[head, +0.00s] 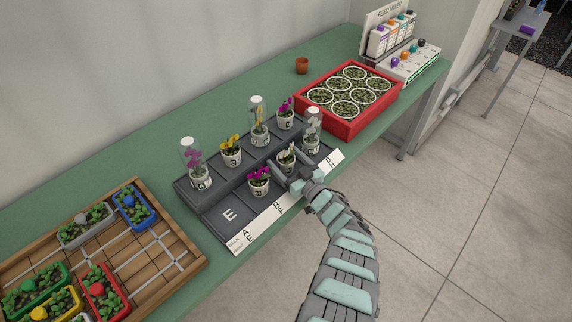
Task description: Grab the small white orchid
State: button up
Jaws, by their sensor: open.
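A small pot with a pale, whitish orchid (287,155) stands in the front row of the dark stepped rack (210,218). My gripper (289,166) reaches in from the front, low at this pot, with its fingers apart. The fingers seem to lie to either side of the pot; whether they touch it cannot be told. Part of the pot is hidden by the gripper. Another whitish orchid (312,132) stands just right under a clear cover.
A magenta orchid (258,178) stands close left of my gripper. Behind are a yellow orchid (230,148), a magenta one (285,112) and covered ones (192,160). A red seedling tray (347,128) is at back right, a wooden planter tray (150,254) at left. Slot E is empty.

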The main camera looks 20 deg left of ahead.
jog(key=shift+c, duration=0.2)
jog(key=c, duration=1.6)
